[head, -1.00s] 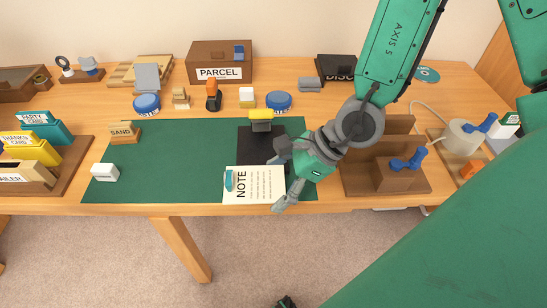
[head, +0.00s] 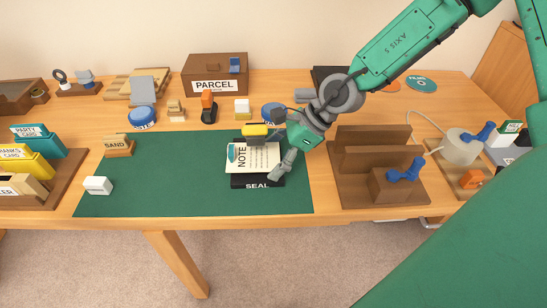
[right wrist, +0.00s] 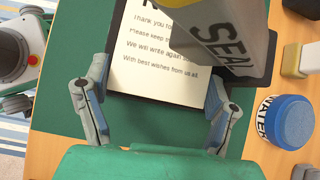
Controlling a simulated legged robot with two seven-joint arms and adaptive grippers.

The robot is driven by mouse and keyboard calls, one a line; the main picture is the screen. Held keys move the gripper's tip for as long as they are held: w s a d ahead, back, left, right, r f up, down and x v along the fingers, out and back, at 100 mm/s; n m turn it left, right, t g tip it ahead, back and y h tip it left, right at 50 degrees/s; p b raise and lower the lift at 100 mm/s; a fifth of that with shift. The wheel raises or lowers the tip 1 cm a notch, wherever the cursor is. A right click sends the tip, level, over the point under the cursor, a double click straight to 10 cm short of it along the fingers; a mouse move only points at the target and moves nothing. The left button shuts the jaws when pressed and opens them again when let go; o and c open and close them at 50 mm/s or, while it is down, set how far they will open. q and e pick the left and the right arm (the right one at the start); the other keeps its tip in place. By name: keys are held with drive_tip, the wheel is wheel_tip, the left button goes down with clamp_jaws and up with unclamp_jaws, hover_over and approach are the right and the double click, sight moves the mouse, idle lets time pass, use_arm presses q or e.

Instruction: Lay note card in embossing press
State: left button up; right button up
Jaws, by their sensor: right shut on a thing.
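The white note card (head: 260,160), printed NOTE with a teal mark at its left, lies over the black base (head: 258,183) of the embossing press on the green mat. The press has a yellow handle (head: 255,131) at its back end. My right gripper (head: 279,150) is shut on the card, at its right side in the head view. In the right wrist view the card (right wrist: 150,65) is between its two fingers, and the grey press arm marked SEAL (right wrist: 215,35) hides part of it. Whether the card rests flat I cannot tell. My left gripper is out of view.
A brown wooden stand (head: 380,160) is close to the right of the mat. A white block (head: 97,186) and a SAND block (head: 118,146) sit at the mat's left. A blue-lidded WATER jar (right wrist: 288,118) is near the press. The mat's middle left (head: 165,180) is clear.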

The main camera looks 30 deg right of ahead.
drive_tip(key=shift+s+d+f, duration=0.15)
drive_tip(key=shift+d+f, duration=0.3)
drive_tip(key=shift+d, duration=0.2)
drive_tip(key=shift+s+a+f, duration=0.15)
drive_tip(key=shift+s+f, duration=0.15)
drive_tip(key=shift+c, duration=0.3)
drive_tip(key=shift+a+f+b, duration=0.15)
drive_tip(key=shift+f+b, duration=0.05)
drive_tip(key=shift+b, duration=0.15)
drive_tip(key=c, duration=0.3)
drive_tip(key=o, duration=1.2)
drive_tip(key=shift+o, duration=1.4)
drive_tip(key=shift+w+a, duration=0.1)
drive_tip(key=shift+w+r+p, duration=0.15)
drive_tip(key=shift+r+p, duration=0.15)
drive_tip(key=shift+r, duration=0.05)
use_arm(q)
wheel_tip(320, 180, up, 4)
drive_tip(key=p, duration=0.4)
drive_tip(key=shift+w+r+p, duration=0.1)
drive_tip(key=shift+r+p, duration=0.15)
drive_tip(key=shift+p, duration=0.05)
use_arm(e)
drive_tip(key=v, duration=1.2)
drive_tip(key=shift+w+r, duration=0.25)
drive_tip(key=shift+r, duration=0.1)
